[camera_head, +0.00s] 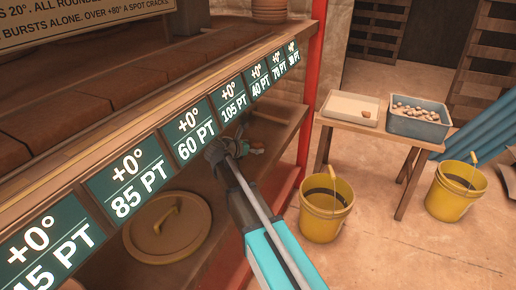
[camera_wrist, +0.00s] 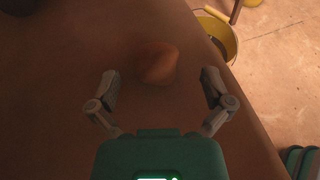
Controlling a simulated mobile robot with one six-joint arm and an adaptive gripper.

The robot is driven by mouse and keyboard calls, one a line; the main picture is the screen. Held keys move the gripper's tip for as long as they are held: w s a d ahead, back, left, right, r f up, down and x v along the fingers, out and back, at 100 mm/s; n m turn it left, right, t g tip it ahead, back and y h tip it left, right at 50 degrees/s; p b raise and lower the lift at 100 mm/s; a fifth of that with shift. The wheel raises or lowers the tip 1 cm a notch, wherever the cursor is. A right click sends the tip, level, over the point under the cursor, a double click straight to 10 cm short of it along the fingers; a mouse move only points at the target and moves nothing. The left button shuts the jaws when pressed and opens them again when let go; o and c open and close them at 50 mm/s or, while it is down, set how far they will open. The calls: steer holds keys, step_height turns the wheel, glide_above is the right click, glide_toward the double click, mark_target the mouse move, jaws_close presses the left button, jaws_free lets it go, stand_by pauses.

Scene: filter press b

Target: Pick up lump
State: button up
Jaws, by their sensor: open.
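A rounded orange-brown lump (camera_wrist: 157,62) lies on a brown shelf surface (camera_wrist: 60,80) in the wrist view. My gripper (camera_wrist: 161,79) is open, its two fingers spread left and right. The lump shows just beyond the fingertips, between their lines and slightly left of centre; nothing is held. In the head view my gripper (camera_head: 243,147) reaches in over the lower shelf, below the row of signs. I cannot clearly make out the lump there.
Dark green signs (camera_head: 188,133) line the shelf edge above my gripper. A round lid (camera_head: 167,228) lies on the lower shelf. A red post (camera_head: 312,90) stands to the right. Beyond are a table with a white tray (camera_head: 340,103) and a blue-grey bin (camera_head: 418,130), and yellow buckets (camera_head: 322,222).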

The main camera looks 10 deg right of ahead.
mark_target(255, 145)
steer(key=shift+b+x, duration=0.5)
steer(key=shift+x, duration=1.2)
steer(key=c, duration=1.2)
steer(key=shift+r, duration=0.15)
